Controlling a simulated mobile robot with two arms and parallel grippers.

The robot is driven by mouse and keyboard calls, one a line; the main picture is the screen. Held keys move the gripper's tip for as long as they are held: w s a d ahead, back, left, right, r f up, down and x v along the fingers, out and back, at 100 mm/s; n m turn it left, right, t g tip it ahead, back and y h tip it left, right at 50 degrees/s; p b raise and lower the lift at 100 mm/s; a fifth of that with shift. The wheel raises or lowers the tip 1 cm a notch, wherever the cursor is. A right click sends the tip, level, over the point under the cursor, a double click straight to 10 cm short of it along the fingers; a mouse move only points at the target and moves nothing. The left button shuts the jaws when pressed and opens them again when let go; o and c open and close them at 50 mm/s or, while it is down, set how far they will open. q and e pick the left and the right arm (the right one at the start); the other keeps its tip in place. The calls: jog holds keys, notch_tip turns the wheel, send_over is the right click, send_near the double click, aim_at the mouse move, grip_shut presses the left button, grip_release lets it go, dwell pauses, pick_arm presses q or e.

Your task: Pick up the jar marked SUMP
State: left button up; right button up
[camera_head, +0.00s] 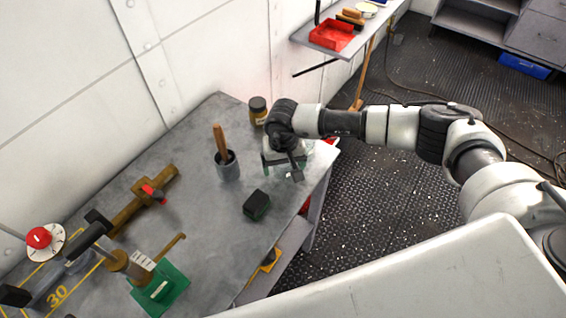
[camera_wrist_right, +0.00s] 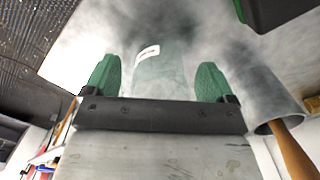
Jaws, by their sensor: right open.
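A clear, green-tinted glass jar (camera_wrist_right: 158,80) with a small white label shows between the fingers in the right wrist view. The label is too small to read, so I cannot tell if it says SUMP. My right gripper (camera_wrist_right: 160,88) is open, with one green fingertip on each side of the jar; I see no clear contact. In the head view my right gripper (camera_head: 283,167) points down over the far right part of the workbench and hides most of the jar. An amber jar with a dark lid (camera_head: 258,111) stands just behind it, its label unreadable. My left gripper is not in view.
A grey cup with a wooden-handled tool (camera_head: 227,168) stands left of the gripper. A dark green block (camera_head: 256,205) lies in front. The workbench (camera_head: 215,255) is bare around the block.

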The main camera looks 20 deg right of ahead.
jog(key=shift+f, duration=0.45)
jog(key=shift+c, duration=0.2)
jog(key=c, duration=1)
jog(key=shift+r, duration=0.15)
